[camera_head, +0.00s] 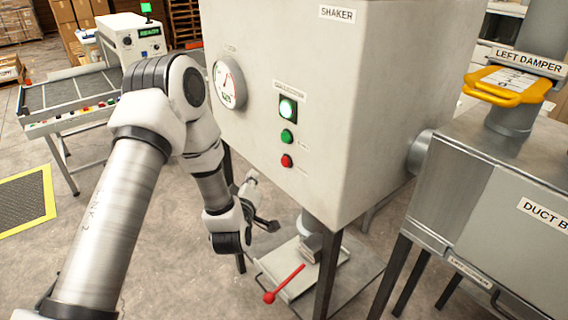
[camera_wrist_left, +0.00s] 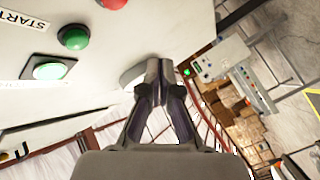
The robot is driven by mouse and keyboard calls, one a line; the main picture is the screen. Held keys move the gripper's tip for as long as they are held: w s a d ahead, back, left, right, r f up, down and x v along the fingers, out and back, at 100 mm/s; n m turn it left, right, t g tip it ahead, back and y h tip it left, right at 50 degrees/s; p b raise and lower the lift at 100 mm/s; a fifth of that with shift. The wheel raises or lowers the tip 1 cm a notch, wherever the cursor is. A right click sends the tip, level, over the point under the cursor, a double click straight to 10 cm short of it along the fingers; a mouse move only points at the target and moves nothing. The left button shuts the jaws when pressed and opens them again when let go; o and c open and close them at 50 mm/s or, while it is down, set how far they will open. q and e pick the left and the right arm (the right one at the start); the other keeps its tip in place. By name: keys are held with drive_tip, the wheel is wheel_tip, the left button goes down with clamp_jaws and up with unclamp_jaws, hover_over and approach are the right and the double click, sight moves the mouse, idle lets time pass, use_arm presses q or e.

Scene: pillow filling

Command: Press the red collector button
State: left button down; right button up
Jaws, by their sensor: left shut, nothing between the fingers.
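A red button (camera_head: 286,160) is on the front panel of the grey cabinet marked SHAKER (camera_head: 385,90). It sits under a green button (camera_head: 287,137) and a lit green lamp (camera_head: 288,109). The red button is partly cut off at the top edge of the left wrist view (camera_wrist_left: 113,3). My left gripper (camera_head: 270,226) is low in front of the cabinet, below the red button and apart from it. In the left wrist view its fingers (camera_wrist_left: 158,68) are closed together at the tips, with nothing between them. My right gripper is not in view.
A round gauge (camera_head: 229,84) is left of the lamp. A red-knobbed lever (camera_head: 284,284) and tray are under the cabinet. A steel duct box (camera_head: 500,190) with a yellow-handled damper (camera_head: 508,86) stands at right. A conveyor table (camera_head: 70,92) is at left.

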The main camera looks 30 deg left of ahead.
sight(286, 162)
use_arm(q)
drive_tip(key=w+d+b, duration=0.1)
drive_tip(key=w+d, duration=0.1)
drive_tip(key=w, duration=0.4)
drive_tip(key=shift+w+d, duration=0.25)
drive_tip(key=shift+d, duration=0.05)
drive_tip(key=shift+w+d, duration=0.1)
idle(1.0)
drive_tip(key=shift+w+d+b, duration=0.15)
drive_tip(key=shift+w+b, duration=0.15)
drive_tip(key=shift+w+d, duration=0.15)
drive_tip(key=shift+w, duration=0.3)
idle(0.7)
idle(0.3)
drive_tip(key=shift+s+a+b, duration=0.35)
drive_tip(key=shift+s+b, duration=0.05)
drive_tip(key=shift+s, duration=0.45)
